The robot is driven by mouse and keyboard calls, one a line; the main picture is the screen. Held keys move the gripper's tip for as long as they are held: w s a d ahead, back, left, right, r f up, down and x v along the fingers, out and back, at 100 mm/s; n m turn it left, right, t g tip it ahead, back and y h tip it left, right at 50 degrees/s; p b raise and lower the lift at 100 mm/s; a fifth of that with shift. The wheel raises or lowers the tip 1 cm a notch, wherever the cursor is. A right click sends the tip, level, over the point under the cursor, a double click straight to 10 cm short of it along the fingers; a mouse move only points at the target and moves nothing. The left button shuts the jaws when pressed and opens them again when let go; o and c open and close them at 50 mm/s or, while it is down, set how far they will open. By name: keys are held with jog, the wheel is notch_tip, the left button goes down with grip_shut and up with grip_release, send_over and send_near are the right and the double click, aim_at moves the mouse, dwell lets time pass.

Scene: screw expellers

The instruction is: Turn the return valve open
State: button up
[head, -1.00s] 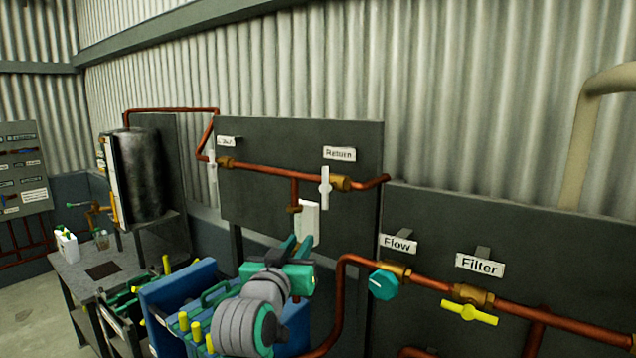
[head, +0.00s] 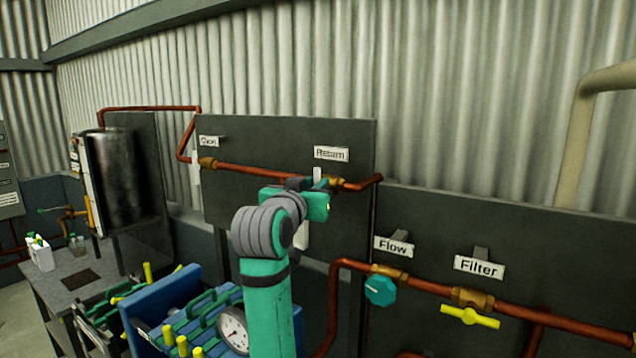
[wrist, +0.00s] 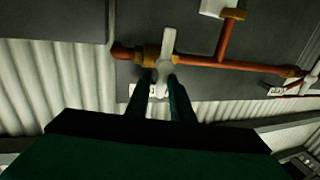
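The return valve has a white lever handle on a brass body on the copper pipe, below the "Return" label (head: 331,154). In the head view only the top of the handle (head: 317,174) shows above my gripper (head: 312,202); the rest is hidden. In the wrist view the white handle (wrist: 166,48) stands across the pipe, nearly at right angles to it, beside the brass body (wrist: 148,55). My gripper's two dark fingers (wrist: 162,84) are apart, with their tips at one end of the handle. I cannot tell whether they touch it.
A teal flow knob (head: 381,291) and a yellow filter handle (head: 470,317) sit on the lower right panel. Another white valve handle (head: 196,167) is at the left of the upper pipe.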

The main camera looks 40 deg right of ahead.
jog(key=shift+x, duration=1.45)
jog(key=shift+w+a, duration=0.1)
jog(key=shift+w, duration=0.05)
grip_shut()
